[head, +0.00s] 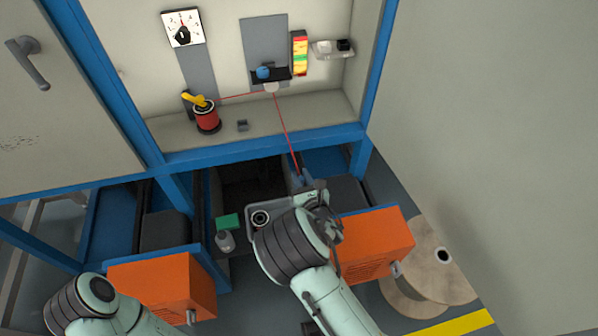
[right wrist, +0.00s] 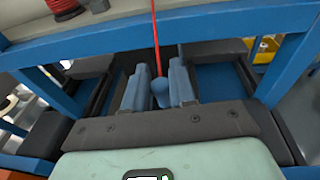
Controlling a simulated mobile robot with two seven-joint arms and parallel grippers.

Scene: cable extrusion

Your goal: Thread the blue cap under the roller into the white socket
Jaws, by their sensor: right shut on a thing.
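My right gripper (head: 298,172) is in front of the cabinet's front beam, below the shelf in the head view. In the right wrist view its two blue-grey fingers (right wrist: 158,80) are shut on the blue cap (right wrist: 160,94). A taut red cable (head: 284,122) runs from the cap up to a black bracket (head: 257,77) with a blue knob and a small white part (head: 271,87) under it. I cannot tell which part is the roller. A white holder (head: 326,50) with a black block, possibly the socket, is on the back wall. My left gripper is out of view.
A red spool (head: 207,117) with a yellow handle stands on the shelf (head: 310,112), near a small grey block (head: 242,125). A blue beam (head: 260,146) edges the shelf. A dial (head: 183,27) and a lit coloured indicator (head: 299,54) are on the wall.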

